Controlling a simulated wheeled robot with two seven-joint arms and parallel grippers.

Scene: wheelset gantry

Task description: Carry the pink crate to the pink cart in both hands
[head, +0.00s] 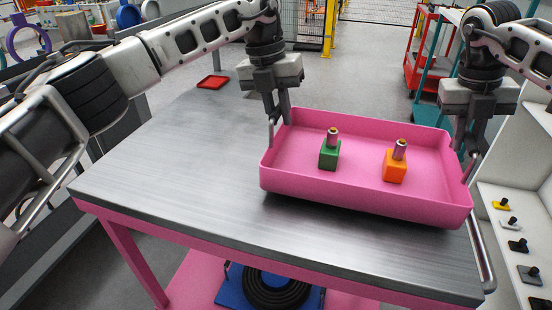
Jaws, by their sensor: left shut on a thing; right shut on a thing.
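The pink crate (350,204) is over the right part of the pink cart's grey metal top (170,185). I cannot tell whether its base touches the top or hangs slightly above it. Inside the crate stand a green block (329,156) and an orange block (395,167), each with a metal cylinder on top. My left gripper (273,121) is shut on the crate's left end. My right gripper (470,163) is shut on its right end. The crate looks about level.
The left part of the cart top is bare, with a small red tray (213,82) beyond its far edge. A coiled black hose (275,289) lies on the lower shelf. A white shelf with several small knobbed parts (518,246) stands close at the right.

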